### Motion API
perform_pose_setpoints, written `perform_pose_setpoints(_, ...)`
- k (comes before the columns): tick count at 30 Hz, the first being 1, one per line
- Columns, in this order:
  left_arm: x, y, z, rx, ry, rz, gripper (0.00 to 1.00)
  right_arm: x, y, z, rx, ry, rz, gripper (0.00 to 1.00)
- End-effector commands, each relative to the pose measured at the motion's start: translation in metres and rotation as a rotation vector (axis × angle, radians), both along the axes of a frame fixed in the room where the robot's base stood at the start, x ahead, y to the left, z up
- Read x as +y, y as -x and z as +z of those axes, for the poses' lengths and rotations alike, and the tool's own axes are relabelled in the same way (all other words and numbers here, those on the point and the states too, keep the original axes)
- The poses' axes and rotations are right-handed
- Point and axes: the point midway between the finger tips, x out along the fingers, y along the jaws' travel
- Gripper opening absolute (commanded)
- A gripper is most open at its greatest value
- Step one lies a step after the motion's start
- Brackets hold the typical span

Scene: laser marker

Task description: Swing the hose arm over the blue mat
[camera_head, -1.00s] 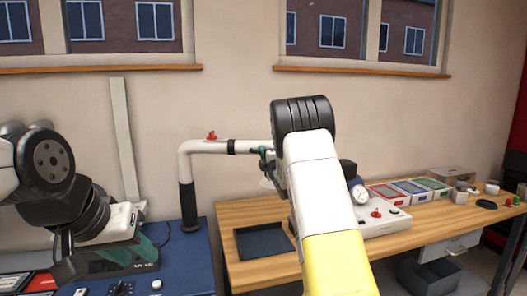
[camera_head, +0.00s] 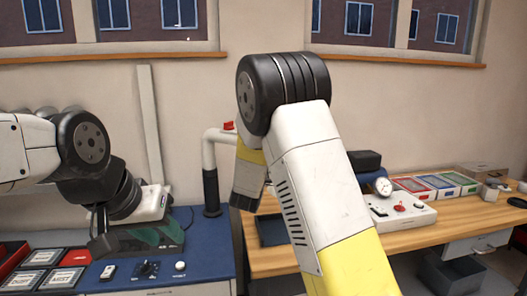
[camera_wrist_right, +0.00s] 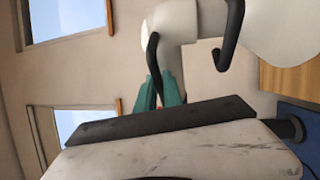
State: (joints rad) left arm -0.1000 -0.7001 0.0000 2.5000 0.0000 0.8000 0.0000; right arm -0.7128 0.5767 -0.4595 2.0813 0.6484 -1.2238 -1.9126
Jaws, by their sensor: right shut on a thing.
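The hose arm (camera_head: 211,155) is a white bent pipe on a black-sleeved post at the bench's back right. Its top bends right and goes behind my right arm. In the right wrist view its white pipe (camera_wrist_right: 190,25) shows close up with dark hooked parts. My right gripper (camera_wrist_right: 160,92) has teal fingers shut at the pipe; the exact grip is partly hidden. In the head view my right arm hides it. My left gripper (camera_head: 99,225) hangs above the bench's left part; its jaws are unclear. The bench has a blue top (camera_head: 205,255). A dark blue flat piece (camera_head: 271,231) lies on the wooden table.
The wooden table (camera_head: 440,232) holds a white gauge box (camera_head: 400,209) and coloured trays (camera_head: 440,185).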

Motion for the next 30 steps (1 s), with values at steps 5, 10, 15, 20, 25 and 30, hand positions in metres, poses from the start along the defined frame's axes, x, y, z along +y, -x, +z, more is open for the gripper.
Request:
perform_pose_setpoints(5,0.000,0.000,0.000,0.000,0.000,0.000,0.36,0.000,0.000,-0.001,0.003,0.000,0.000,0.00)
perform_pose_setpoints(10,0.000,0.000,0.000,0.000,0.000,0.000,0.36,0.000,0.000,-0.001,0.003,-0.001,0.001,0.17)
perform_pose_setpoints(15,0.000,0.000,0.000,0.000,0.000,0.000,0.36,0.000,0.000,-0.001,0.002,-0.001,0.000,0.32)
perform_pose_setpoints(20,0.000,0.000,0.000,0.000,0.000,0.000,0.36,0.000,0.000,0.000,0.001,-0.001,0.000,0.32)
perform_pose_setpoints(25,0.000,0.000,0.000,0.000,0.000,0.000,0.36,0.003,0.007,-0.002,0.002,0.000,0.002,0.32)
perform_pose_setpoints(30,0.000,0.000,0.000,0.000,0.000,0.000,0.36,0.012,0.034,-0.007,0.003,-0.001,0.004,0.32)
